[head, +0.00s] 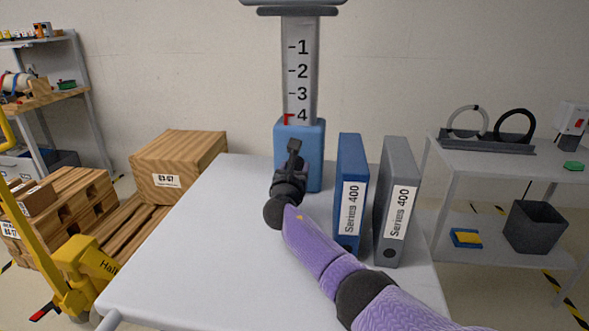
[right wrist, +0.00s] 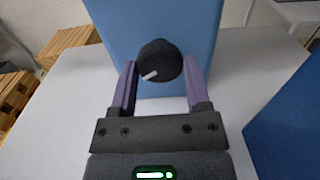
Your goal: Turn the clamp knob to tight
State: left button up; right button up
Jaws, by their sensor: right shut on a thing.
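The clamp knob (right wrist: 158,62) is round and black, on the front of a blue clamp block (right wrist: 120,25). A white mark on the knob points to the lower left in the right wrist view. My right gripper (right wrist: 160,72) is shut on the knob, with a purple finger on each side. In the head view the blue block (head: 314,150) stands at the back of the white table, and my right gripper (head: 293,155) is in front of it and hides the knob. A grey column (head: 300,75) marked 1 to 4 rises from the block. My left gripper is not in view.
A blue binder (head: 352,165) and a grey binder (head: 395,175) stand upright just right of my right arm. The left part of the white table (head: 190,250) is clear. Wooden crates and a yellow pallet truck (head: 95,270) are on the left; a grey shelf is on the right.

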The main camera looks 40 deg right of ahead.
jog(key=shift+m, duration=0.4)
jog(key=shift+c, duration=0.2)
jog(key=m, duration=0.4)
jog(key=shift+f+b, duration=0.1)
jog(key=shift+b, duration=0.3)
jog(key=shift+m, duration=1.2)
jog(key=o, duration=1.3)
jog(key=shift+a, duration=0.1)
